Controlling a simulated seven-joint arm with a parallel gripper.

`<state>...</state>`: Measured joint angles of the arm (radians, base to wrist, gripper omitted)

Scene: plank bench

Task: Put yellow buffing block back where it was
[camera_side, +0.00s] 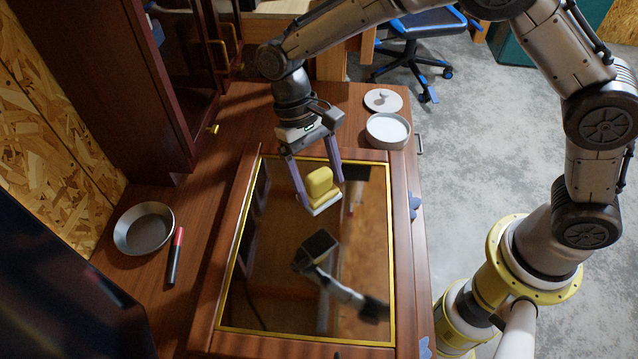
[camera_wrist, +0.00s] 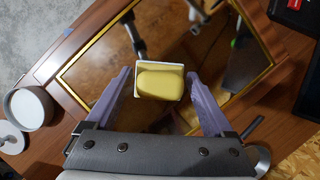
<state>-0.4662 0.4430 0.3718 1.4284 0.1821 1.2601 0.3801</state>
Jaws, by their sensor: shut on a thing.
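The yellow buffing block (camera_side: 320,185) is a rounded yellow body on a pale, flat base. My gripper (camera_side: 321,196) is shut on it, with one purple finger on each side. It hangs over the dark, mirror-like panel with a yellow border (camera_side: 262,290), and appears clear of the surface. In the wrist view the block (camera_wrist: 160,82) sits between the fingertips of my gripper (camera_wrist: 158,84), above the panel. The block's underside is hidden from direct view.
A metal bowl (camera_side: 144,228) and red-black marker (camera_side: 175,256) lie left of the panel. A white-filled dish (camera_side: 388,130) and round lid (camera_side: 383,100) sit behind it at right. A dark cabinet (camera_side: 120,80) stands at left. Dark shapes in the panel look like reflections.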

